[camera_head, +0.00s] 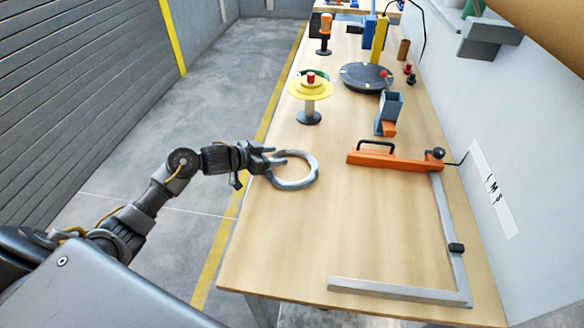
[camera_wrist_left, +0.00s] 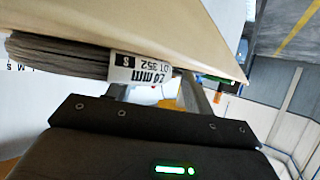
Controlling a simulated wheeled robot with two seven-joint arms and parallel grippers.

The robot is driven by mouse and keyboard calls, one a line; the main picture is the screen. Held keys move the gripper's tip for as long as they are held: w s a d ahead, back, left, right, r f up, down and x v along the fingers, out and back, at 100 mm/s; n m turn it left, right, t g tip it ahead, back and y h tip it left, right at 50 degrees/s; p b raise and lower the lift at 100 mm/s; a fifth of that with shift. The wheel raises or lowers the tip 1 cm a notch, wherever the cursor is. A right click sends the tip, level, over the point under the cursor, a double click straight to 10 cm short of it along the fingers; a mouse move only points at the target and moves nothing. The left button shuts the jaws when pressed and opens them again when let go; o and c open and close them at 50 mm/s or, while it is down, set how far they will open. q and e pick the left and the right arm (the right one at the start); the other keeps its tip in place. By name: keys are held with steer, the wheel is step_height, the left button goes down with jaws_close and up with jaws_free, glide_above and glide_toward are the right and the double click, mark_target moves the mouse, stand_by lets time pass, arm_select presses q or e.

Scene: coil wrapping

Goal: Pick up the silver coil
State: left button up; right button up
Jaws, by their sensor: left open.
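The silver coil (camera_head: 293,184) is a ring lying flat on the wooden table near its left edge. My left gripper (camera_head: 278,159) is open at the coil's upper left side, with its fingers at the ring's band. In the left wrist view the coil (camera_wrist_left: 60,55) shows edge-on as stacked grey strands with a white printed label (camera_wrist_left: 138,70). The left gripper (camera_wrist_left: 155,95) has its fingers apart on either side of the label. I cannot tell whether the fingers touch the coil. My right gripper is not in view.
An orange sealer with a grey L-shaped frame (camera_head: 390,160) lies right of the coil. A yellow-topped stand (camera_head: 310,88), a dark turntable (camera_head: 367,77) and a blue-grey dispenser (camera_head: 389,112) stand farther back. The table's front middle (camera_head: 300,240) is clear.

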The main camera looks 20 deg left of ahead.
arm_select(q)
steer(key=shift+c, duration=0.2)
jaws_close()
steer(key=shift+r, duration=0.15)
